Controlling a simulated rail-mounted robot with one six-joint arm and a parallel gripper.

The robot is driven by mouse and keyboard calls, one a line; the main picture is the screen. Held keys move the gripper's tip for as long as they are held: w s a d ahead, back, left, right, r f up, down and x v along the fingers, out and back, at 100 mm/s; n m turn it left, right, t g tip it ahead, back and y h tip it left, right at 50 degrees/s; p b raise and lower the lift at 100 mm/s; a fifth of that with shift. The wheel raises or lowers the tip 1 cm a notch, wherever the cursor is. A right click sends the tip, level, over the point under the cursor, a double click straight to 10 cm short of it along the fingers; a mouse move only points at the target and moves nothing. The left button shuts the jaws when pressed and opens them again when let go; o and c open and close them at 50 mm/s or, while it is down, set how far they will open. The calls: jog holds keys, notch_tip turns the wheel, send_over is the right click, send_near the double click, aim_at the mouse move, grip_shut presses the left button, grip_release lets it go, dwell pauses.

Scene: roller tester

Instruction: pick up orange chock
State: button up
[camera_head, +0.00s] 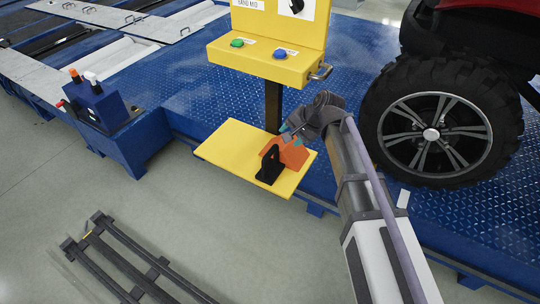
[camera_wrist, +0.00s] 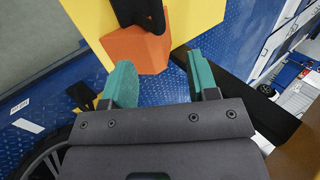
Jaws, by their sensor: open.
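The orange chock (camera_head: 291,152) sits on the yellow shelf (camera_head: 228,148), behind a black chock-shaped piece (camera_head: 271,167). My gripper (camera_head: 287,134) is above and beside the orange chock, with its teal fingertips close to it. In the wrist view the orange chock (camera_wrist: 139,49) lies just beyond the two spread teal fingers of my gripper (camera_wrist: 160,78), more toward the left finger. The black piece (camera_wrist: 139,12) partly covers the chock there. My gripper is open with nothing between its fingers. I cannot tell whether a finger touches the chock.
A dark post (camera_head: 273,105) rises behind the shelf to a yellow control box (camera_head: 270,60) with green and blue buttons. A large black tyre (camera_head: 440,120) stands to the right on the blue platform (camera_head: 190,90). A blue box (camera_head: 97,105) with knobs stands left. A dark frame (camera_head: 125,262) lies on the floor.

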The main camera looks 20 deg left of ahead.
aim_at(275, 148)
jog(key=b+x, duration=0.4)
jog(key=x, duration=0.1)
jog(key=shift+f, duration=0.35)
jog(key=b+x, duration=0.4)
jog(key=shift+f, duration=0.35)
jog(key=shift+a+f+b, duration=0.25)
jog(key=shift+a+b, duration=0.05)
jog(key=shift+r, duration=0.25)
grip_shut()
